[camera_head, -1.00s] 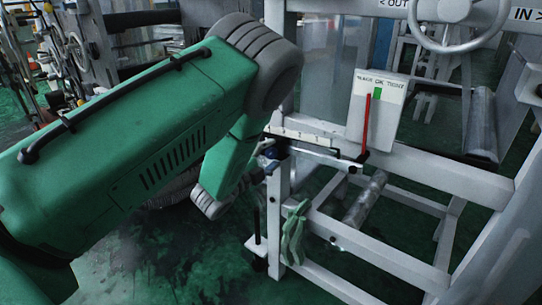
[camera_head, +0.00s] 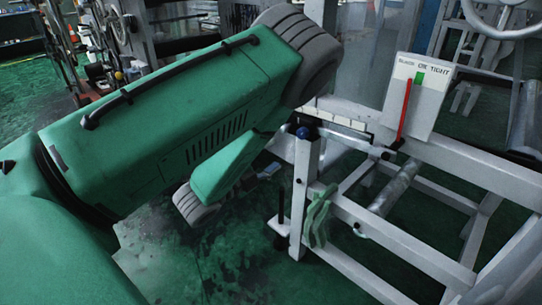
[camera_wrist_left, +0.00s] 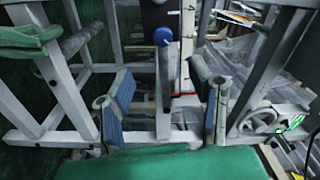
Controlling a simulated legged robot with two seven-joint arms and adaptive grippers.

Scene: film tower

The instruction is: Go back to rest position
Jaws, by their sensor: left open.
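My left arm, green with grey joints, comes in from the left in the head view. Its gripper is mostly hidden behind the forearm there; a small part shows near the frame's corner. In the left wrist view my left gripper (camera_wrist_left: 162,82) is open and empty, its two blue-padded fingers well apart. A blue ball knob (camera_head: 302,132) tops a corner post of the white metal frame (camera_head: 385,235). The knob (camera_wrist_left: 162,37) lies beyond and between the fingers in the wrist view, apart from them. My right gripper is not in view.
A white gauge plate (camera_head: 417,92) with a red pointer (camera_head: 404,110) and green mark stands on the frame. A pale green glove (camera_head: 318,215) hangs on the frame's side. Rollers and a handwheel (camera_head: 500,18) are at the right. Green floor (camera_head: 220,245) is open below the arm.

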